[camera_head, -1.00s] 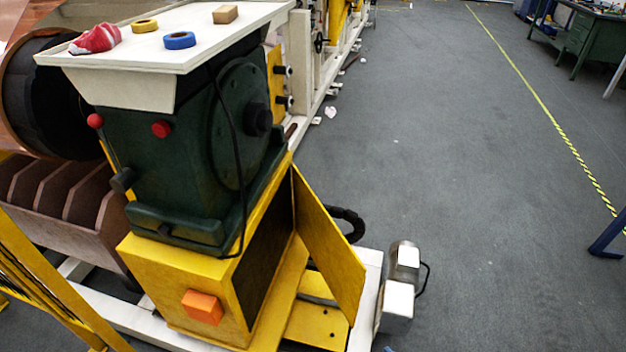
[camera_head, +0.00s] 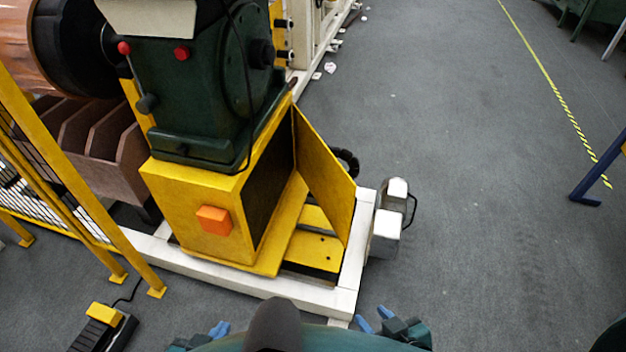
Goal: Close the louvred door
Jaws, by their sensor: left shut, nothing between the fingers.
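The louvred door appears to be the plain yellow panel (camera_head: 327,182) hinged on the right side of the yellow cabinet (camera_head: 192,212). It stands swung open, out to the right, and the dark inside of the cabinet shows beside it. No slats can be made out on its visible face. My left gripper (camera_head: 219,329) shows at the bottom edge, shut and empty, its blue tips close together. My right gripper (camera_head: 374,318) is at the bottom right of centre, its two blue fingertips apart and nothing seen between them. Both grippers look well clear of the door.
A white frame rail (camera_head: 245,284) runs along the floor before the cabinet. A grey and white motor unit (camera_head: 388,222) stands right of the door. Yellow mesh fencing (camera_head: 62,172) and a foot pedal (camera_head: 103,322) are at left.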

